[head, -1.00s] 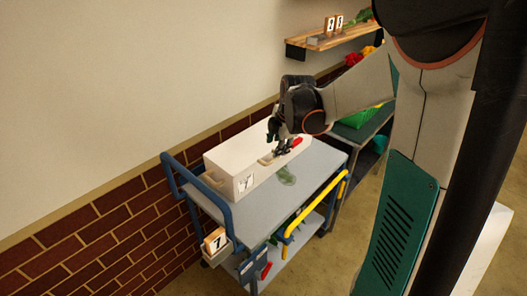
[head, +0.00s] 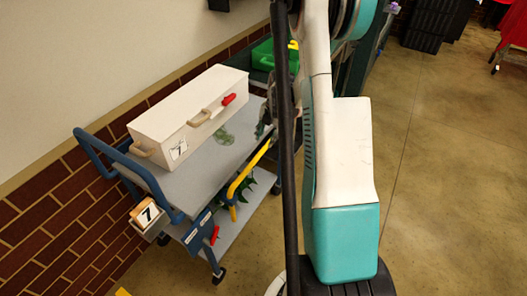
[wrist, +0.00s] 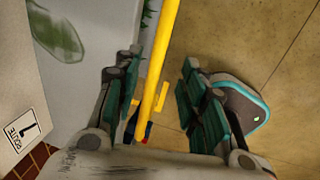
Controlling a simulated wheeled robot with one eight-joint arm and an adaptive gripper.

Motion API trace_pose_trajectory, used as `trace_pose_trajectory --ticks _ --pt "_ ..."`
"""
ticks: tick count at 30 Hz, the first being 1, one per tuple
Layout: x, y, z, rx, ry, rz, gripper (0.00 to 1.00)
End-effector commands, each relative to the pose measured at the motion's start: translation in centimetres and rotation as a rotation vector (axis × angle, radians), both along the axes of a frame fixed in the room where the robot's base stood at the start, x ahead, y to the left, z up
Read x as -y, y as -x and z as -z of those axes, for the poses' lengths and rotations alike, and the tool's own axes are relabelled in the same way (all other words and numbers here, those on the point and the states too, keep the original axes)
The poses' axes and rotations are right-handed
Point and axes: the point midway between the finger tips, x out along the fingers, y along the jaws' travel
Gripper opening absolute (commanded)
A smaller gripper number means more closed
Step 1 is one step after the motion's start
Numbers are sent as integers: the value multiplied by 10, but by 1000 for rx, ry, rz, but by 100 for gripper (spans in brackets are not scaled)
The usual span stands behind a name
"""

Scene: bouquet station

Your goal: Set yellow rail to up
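The yellow rail (head: 247,171) runs along the near long side of the blue-framed cart, by the edge of its grey top (head: 190,187). In the wrist view the rail (wrist: 158,70) passes as a long bar between the fingers of my gripper (wrist: 160,92). The fingers are open and apart, one on each side of it. I cannot tell whether they touch it or how far below them it lies. In the head view my gripper (head: 265,128) is at the rail's far end, partly hidden by my own body.
The lower shelf holds green leaves (head: 246,190). Open floor (head: 440,180) lies to the right.

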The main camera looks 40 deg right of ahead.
Motion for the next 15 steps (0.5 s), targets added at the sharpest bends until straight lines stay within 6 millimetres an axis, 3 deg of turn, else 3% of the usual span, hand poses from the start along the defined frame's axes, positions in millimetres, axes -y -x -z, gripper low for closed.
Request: trace_pose_trajectory --ticks 1,6,15 --pt "-1 -3 14 0 0 -1 38" --pt "-3 -9 45 0 0 0 38" --pt "-4 -15 76 0 1 0 38"
